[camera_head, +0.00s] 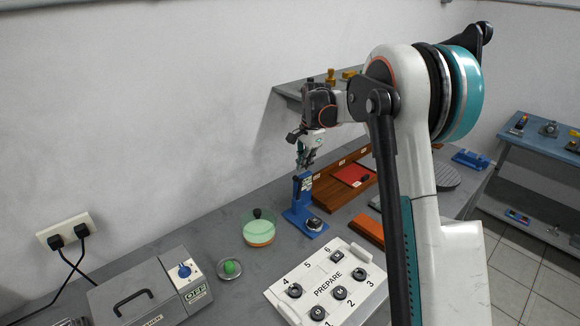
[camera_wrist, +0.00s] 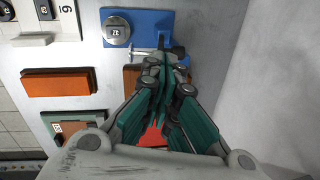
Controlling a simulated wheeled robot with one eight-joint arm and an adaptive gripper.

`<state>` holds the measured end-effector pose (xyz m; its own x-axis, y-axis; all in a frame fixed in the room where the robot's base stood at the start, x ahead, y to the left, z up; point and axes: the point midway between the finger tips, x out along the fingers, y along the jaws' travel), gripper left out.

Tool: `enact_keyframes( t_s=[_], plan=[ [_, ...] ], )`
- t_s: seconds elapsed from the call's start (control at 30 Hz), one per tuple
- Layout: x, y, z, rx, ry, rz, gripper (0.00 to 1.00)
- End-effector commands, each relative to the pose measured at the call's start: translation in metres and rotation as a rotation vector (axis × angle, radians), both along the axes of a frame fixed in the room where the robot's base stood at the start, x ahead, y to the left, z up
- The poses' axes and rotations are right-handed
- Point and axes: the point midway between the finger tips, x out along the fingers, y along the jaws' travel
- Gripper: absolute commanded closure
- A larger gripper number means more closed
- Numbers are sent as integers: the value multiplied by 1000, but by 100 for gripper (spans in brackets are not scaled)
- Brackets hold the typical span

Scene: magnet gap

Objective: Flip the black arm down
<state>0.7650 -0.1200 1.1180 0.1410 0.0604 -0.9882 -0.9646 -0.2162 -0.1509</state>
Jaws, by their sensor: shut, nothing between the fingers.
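A blue stand (camera_head: 299,207) with an upright post is on the grey bench. A small black part (camera_head: 296,182), possibly the black arm, shows at the top of its post. My gripper (camera_head: 303,165) is shut and empty, pointing down just above the post; I cannot tell whether it touches. In the wrist view the blue base (camera_wrist: 145,18) has a round metal weight (camera_wrist: 117,30) on it. A dark part (camera_wrist: 178,52) shows beside the shut fingertips of my gripper (camera_wrist: 163,62). The fingers partly hide the post and the black arm's pose.
A green-filled glass bowl (camera_head: 259,228) stands left of the stand. A white numbered panel (camera_head: 330,285) is in front. An orange-brown block (camera_head: 369,231) and a wooden tray (camera_head: 327,197) are to the right. A grey box (camera_head: 150,290) is at lower left.

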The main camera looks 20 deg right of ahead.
Motion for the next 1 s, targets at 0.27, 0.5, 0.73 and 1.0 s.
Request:
enact_keyframes(
  t_s=[0.27,0.5,0.73,1.0],
  plan=[
    [19,8,11,-53,-76,439,100],
    [34,15,19,-116,-145,818,100],
    [49,21,26,-194,-210,1177,100],
    [63,28,34,-292,-275,1543,100]
  ],
)
